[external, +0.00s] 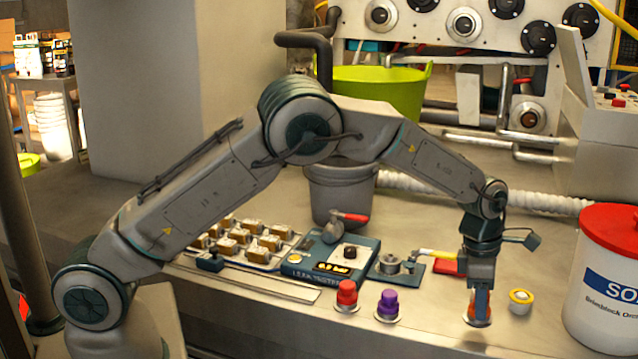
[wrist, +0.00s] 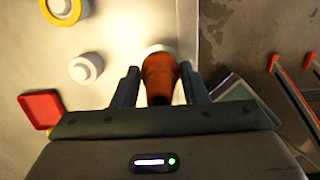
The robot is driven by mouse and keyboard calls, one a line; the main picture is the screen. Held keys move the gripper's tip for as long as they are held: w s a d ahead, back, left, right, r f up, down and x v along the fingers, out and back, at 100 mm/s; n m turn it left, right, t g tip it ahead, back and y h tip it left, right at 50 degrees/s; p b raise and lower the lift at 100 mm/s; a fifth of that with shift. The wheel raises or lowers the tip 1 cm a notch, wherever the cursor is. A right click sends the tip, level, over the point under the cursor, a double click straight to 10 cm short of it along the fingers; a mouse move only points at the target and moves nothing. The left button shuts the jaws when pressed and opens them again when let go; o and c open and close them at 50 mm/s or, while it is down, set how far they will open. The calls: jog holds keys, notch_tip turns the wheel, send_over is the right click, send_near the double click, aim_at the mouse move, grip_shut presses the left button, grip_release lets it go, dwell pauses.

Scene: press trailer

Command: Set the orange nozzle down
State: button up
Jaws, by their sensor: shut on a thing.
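The orange nozzle (external: 480,302) is between the fingers of my gripper (external: 479,290), at the front right of the bench. In the wrist view, the orange nozzle (wrist: 160,76) sits between the two dark fingers of my gripper (wrist: 158,88), which is shut on it. The nozzle points down at a pale round seat (wrist: 160,49), partly hidden behind it. I cannot tell whether nozzle and seat touch. A red nozzle (external: 347,294) and a purple nozzle (external: 387,302) stand upright on round seats to the left.
A white piece with a yellow ring (external: 521,299) stands close right of my gripper. A white bucket with a red lid (external: 612,280) is farther right. A blue leak tester (external: 330,268), a small red tray (external: 447,266) and a grey bucket (external: 340,190) are behind and left.

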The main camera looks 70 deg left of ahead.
jog(key=shift+f, duration=1.65)
jog(key=shift+f, duration=0.2)
jog(key=o, duration=1)
jog(key=shift+o, duration=0.2)
